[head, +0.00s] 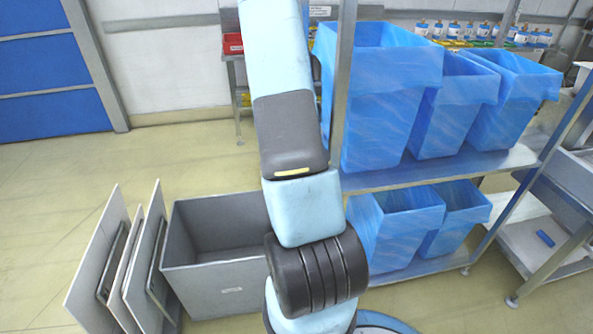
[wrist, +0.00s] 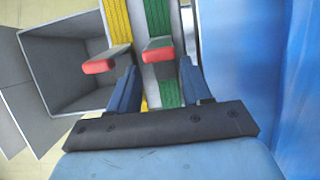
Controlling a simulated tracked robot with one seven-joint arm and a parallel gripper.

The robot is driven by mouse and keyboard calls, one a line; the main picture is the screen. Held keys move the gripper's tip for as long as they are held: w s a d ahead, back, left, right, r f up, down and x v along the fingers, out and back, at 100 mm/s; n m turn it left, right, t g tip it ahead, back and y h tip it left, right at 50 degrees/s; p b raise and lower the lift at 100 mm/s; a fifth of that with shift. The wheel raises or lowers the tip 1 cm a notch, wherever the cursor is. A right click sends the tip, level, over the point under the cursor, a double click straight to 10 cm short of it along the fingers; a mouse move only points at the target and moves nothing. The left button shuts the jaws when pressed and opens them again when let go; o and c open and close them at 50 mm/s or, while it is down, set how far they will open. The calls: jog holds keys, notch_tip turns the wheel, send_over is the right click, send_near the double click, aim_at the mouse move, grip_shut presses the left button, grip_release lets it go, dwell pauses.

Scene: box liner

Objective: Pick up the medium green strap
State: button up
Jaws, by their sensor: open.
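A green strap (wrist: 157,16) runs lengthwise down the wrist view. It passes behind my right red fingertip and shows again below it, between my fingers. A yellow strap (wrist: 117,22) lies alongside to its left, with a grey strip between them. My gripper (wrist: 128,57) is open, with nothing seen held between its fingertips. Its right fingertip overlaps the green strap in the picture; I cannot tell how far above it is. The strap's ends are hidden or out of frame. In the head view my arm rises out of the top, and the gripper is not seen there.
A grey open bin (head: 219,285) stands on the floor, with upright panels (head: 95,255) to its left. Blue-lined boxes (head: 375,115) fill the rack shelves (head: 440,170) at right. In the wrist view, blue liner (wrist: 250,60) stands close along the gripper's right side.

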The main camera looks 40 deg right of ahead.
jog(key=shift+x, duration=2.55)
jog(key=shift+s+d, duration=0.1)
grip_shut()
